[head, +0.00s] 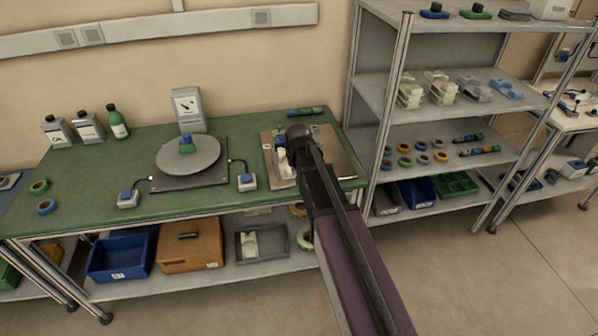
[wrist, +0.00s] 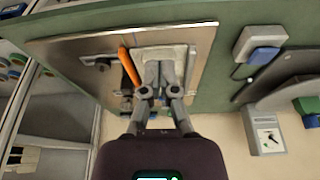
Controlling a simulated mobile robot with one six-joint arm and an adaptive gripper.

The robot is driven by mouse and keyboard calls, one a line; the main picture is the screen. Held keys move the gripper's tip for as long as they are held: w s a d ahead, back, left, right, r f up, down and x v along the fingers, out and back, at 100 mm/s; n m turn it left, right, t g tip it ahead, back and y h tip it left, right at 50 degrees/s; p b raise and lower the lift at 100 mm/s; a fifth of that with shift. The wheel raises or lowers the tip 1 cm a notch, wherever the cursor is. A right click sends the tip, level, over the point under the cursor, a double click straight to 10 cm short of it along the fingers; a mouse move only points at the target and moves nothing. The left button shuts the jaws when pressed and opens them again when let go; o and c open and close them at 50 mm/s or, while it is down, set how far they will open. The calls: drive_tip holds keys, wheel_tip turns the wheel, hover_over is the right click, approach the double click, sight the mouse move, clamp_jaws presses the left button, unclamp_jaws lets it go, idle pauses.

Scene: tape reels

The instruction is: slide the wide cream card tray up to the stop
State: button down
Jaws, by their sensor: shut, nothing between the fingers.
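The cream card tray (wrist: 166,52) lies on a metal plate (wrist: 75,48) on the bench, in the upper middle of the wrist view. My gripper (wrist: 163,70) is shut, with its fingertips close together over or against the tray. They hide part of it, and I cannot tell whether they touch. An orange bar (wrist: 129,66) lies along the tray's left side in the wrist view. A dark fitting (wrist: 102,64) sits further left on the plate. I cannot tell which part is the stop. In the head view my arm covers much of the plate (head: 340,158).
A blue-topped white box (wrist: 262,46) stands beside the plate. A round turntable (head: 188,155) and a gauge (head: 187,105) stand left on the green bench (head: 90,175). A shelf rack (head: 395,110) stands close on the right. Bottles stand at the back left.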

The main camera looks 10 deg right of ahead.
sight(293, 179)
drive_tip(key=shift+b+x, duration=4.15)
drive_tip(key=shift+x, duration=0.35)
drive_tip(key=shift+w, duration=2)
drive_tip(key=shift+w, duration=0.1)
drive_tip(key=shift+w+d, duration=0.15)
drive_tip(key=shift+w, duration=2.15)
